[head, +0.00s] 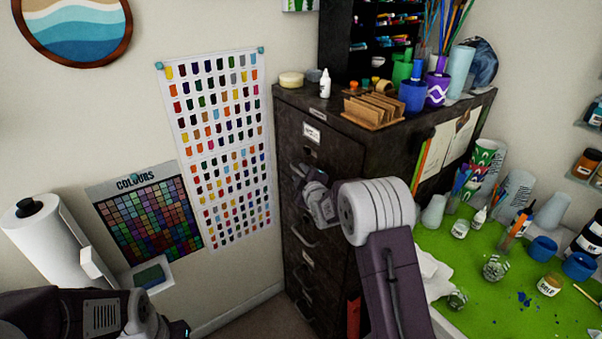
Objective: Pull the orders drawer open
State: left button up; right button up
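A dark metal filing cabinet (345,150) stands against the wall, with several drawers down its left-facing front. The top drawer front (335,148) carries a white label (311,132) that is too small to read, so I cannot tell which drawer is the orders drawer. The drawers look shut. My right gripper (301,172) is at the cabinet front, near the upper drawers. Its wrist hides part of the front, and I cannot tell whether its fingers touch a handle. My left arm is low at the left, with its gripper (181,329) cut by the bottom edge, away from the cabinet.
The cabinet top holds a wooden rack (373,110), a small white bottle (325,84) and cups of brushes. A green-topped table (510,290) with jars and cups is at right. A paper roll (45,235) stands at left. Floor before the cabinet looks clear.

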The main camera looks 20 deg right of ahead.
grip_shut()
jog(key=shift+f, duration=0.1)
dwell(1.4)
